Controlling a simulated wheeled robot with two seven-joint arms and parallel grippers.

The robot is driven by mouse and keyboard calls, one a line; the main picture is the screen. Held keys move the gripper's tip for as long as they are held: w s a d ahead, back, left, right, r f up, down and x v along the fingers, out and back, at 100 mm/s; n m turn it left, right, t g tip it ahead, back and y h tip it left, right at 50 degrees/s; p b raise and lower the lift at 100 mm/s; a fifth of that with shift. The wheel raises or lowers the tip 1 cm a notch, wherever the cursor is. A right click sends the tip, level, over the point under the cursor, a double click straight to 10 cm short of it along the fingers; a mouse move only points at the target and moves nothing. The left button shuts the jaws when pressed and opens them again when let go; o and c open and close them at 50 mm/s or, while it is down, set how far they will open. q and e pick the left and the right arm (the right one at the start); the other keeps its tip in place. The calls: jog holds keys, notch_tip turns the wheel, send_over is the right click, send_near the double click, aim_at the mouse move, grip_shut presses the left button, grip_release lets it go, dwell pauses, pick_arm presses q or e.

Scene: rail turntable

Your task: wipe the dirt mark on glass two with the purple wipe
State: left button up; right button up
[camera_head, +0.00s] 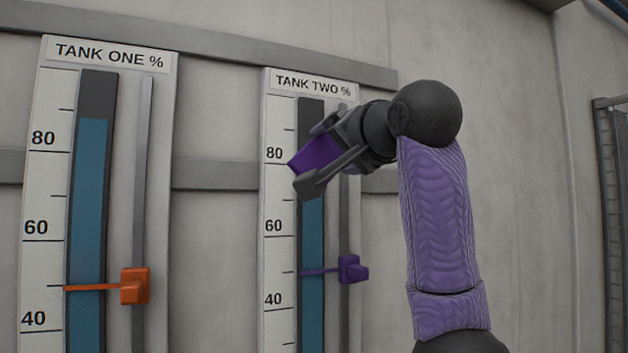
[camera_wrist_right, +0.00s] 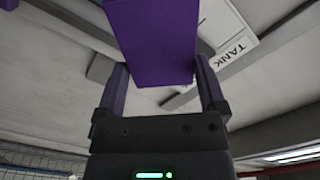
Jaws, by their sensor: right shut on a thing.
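The purple wipe (camera_head: 315,152) is a purple block held between the fingers of my right gripper (camera_head: 313,160). In the right wrist view the wipe (camera_wrist_right: 155,45) sits between the two fingers of the right gripper (camera_wrist_right: 158,85). The gripper is in front of the upper part of glass two (camera_head: 312,225), the tank two gauge tube with blue fill. Whether the wipe touches the glass cannot be told. No dirt mark shows; the wipe and gripper hide part of the tube. My left gripper is not in view.
The tank one gauge (camera_head: 90,200) stands at left with an orange pointer (camera_head: 134,286). A purple pointer (camera_head: 352,269) sits on the tank two rail below my gripper. Grey horizontal beams (camera_head: 215,174) run along the wall. The wall at right is bare up to a ladder-like frame (camera_head: 610,170).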

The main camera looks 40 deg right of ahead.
jog(key=shift+w+d+r, duration=0.1)
jog(key=shift+w+d, duration=0.1)
jog(key=shift+w, duration=0.05)
jog(key=p+x, duration=0.2)
jog(key=x, duration=0.3)
jog(key=shift+p, duration=0.4)
jog(key=shift+w, duration=0.2)
jog(key=shift+x, duration=1.1)
jog(key=shift+d, duration=0.1)
jog(key=d, duration=0.1)
jog(key=s+d, duration=0.1)
jog(key=d, duration=0.1)
jog(key=shift+d, duration=0.35)
jog(key=shift+w+a, duration=0.2)
jog(key=shift+a, duration=0.45)
jog(key=shift+w+a, duration=0.2)
jog(key=shift+a, duration=0.45)
jog(key=shift+w+a, duration=0.2)
jog(key=shift+a, duration=0.45)
